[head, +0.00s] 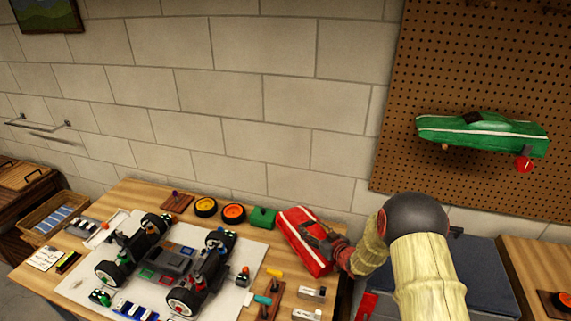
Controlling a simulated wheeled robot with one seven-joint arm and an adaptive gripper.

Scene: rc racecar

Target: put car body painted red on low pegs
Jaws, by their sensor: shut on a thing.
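The red car body (296,222) with a white stripe is at the right end of the workbench. My gripper (318,238) is shut on it, at its right side; my arm reaches in from the lower right. I cannot tell whether the body touches the bench. A pegboard (400,95) hangs on the wall at the right. A green car body (485,135) with a white stripe rests on pegs there, with a red peg end (523,165) below it. Other peg ends show at the board's top edge.
The car chassis (165,262) stands on a white mat on the bench (130,193). Yellow and orange wheels (233,213), a green block (263,217) and small tools lie near the red body. A dark grey surface (480,275) lies beneath the pegboard, beside my arm.

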